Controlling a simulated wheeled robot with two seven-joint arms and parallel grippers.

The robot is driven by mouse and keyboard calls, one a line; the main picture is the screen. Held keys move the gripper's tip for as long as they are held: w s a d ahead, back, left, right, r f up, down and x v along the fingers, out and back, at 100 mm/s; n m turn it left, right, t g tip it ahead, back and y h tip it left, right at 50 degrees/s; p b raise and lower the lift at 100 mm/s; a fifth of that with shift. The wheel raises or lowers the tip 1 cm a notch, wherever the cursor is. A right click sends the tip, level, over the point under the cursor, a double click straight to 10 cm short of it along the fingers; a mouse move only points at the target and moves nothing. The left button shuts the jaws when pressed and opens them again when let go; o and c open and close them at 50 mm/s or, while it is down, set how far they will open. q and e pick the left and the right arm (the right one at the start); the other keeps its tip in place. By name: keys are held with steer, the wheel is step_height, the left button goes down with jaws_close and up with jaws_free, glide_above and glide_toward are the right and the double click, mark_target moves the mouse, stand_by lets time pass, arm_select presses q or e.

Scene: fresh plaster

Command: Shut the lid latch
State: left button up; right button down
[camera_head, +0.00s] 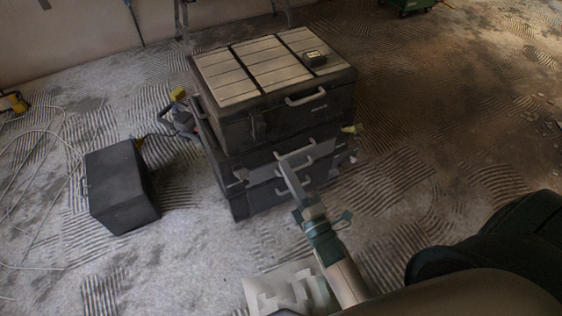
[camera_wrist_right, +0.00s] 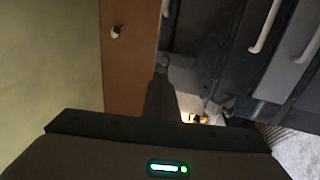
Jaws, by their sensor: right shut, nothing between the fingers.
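A stack of dark tool cases stands on the floor in the head view. The top case (camera_head: 285,118) has a lid (camera_head: 238,82) with pale panels, which lies down on it. A dark latch-like piece (camera_head: 257,126) is on the left of its front; whether it is fastened is too small to tell. My right gripper (camera_head: 283,163) is shut and empty, in front of the lower cases, below the top case's front handle (camera_head: 305,97). I cannot tell whether it touches them. In the wrist view my right gripper (camera_wrist_right: 160,82) is a dark shape beside dark case fronts (camera_wrist_right: 215,40).
A separate dark box (camera_head: 120,188) sits on the floor left of the stack. A grey and yellow tool (camera_head: 180,115) is close to the stack's left side. A pale cable (camera_head: 30,190) loops at far left. The floor right of the stack is clear.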

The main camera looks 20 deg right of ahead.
arm_select(q)
steer(key=shift+d, duration=0.1)
arm_select(e)
steer(key=s, duration=0.3)
steer(key=shift+s+d, duration=0.1)
steer(key=shift+s, duration=0.05)
stand_by(0.4)
arm_select(q)
steer(key=shift+f, duration=0.1)
arm_select(e)
steer(key=shift+f, duration=0.1)
